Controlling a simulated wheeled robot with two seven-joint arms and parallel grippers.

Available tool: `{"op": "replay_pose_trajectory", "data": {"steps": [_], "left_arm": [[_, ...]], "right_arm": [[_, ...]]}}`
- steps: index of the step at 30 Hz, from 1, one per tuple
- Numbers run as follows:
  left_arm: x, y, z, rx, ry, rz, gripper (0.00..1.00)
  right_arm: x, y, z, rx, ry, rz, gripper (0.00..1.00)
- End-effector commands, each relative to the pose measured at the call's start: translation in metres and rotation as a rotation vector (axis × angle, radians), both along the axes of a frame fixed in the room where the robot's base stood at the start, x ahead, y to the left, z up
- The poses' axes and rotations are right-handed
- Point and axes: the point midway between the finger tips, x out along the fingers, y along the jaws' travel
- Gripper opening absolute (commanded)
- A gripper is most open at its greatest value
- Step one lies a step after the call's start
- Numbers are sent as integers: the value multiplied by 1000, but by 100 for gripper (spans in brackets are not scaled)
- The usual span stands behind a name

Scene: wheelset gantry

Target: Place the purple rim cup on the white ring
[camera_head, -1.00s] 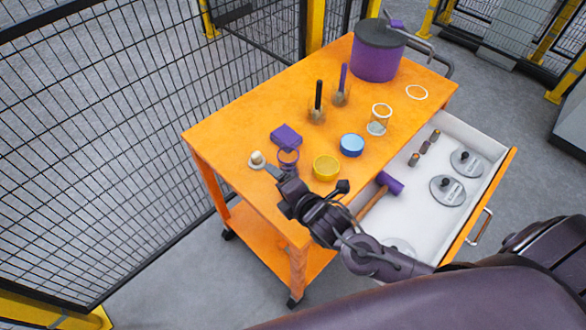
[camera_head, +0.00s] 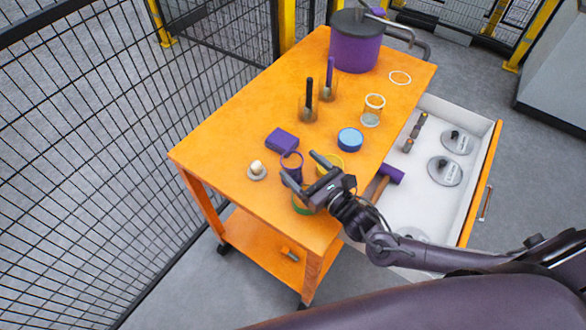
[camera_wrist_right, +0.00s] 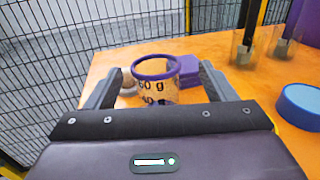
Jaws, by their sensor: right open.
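The purple rim cup (camera_head: 291,162) is clear-walled and stands upright on the orange cart top, beside a purple box. In the right wrist view the cup (camera_wrist_right: 156,85) shows dark lettering and appears between my right gripper's fingers. My right gripper (camera_head: 302,168) is open and empty, its two fingers pointing at the cup from the near side. I cannot tell if either finger touches it. The white ring (camera_head: 400,77) lies flat and empty near the cart's far right corner. My left gripper is out of view.
The purple box (camera_head: 282,140), yellow (camera_head: 336,160) and blue (camera_head: 350,139) round items, a white-rimmed cup (camera_head: 372,112) and holders with dark and purple rods (camera_head: 308,108) stand nearby. A purple pot (camera_head: 355,50) is at the back. The open drawer (camera_head: 400,190) is at right.

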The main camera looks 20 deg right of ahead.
Motion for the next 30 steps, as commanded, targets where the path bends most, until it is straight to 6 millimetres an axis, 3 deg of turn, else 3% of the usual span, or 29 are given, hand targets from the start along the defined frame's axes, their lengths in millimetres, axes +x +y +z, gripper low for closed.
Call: {"op": "replay_pose_trajectory", "data": {"steps": [4,9,18,30], "left_arm": [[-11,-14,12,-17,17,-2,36],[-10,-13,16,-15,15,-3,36],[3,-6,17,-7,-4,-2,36],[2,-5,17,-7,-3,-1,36]], "right_arm": [[20,12,7,4,-2,-1,77],[40,21,4,3,0,-1,77],[44,23,1,2,3,1,77],[44,23,2,3,3,0,26]]}}
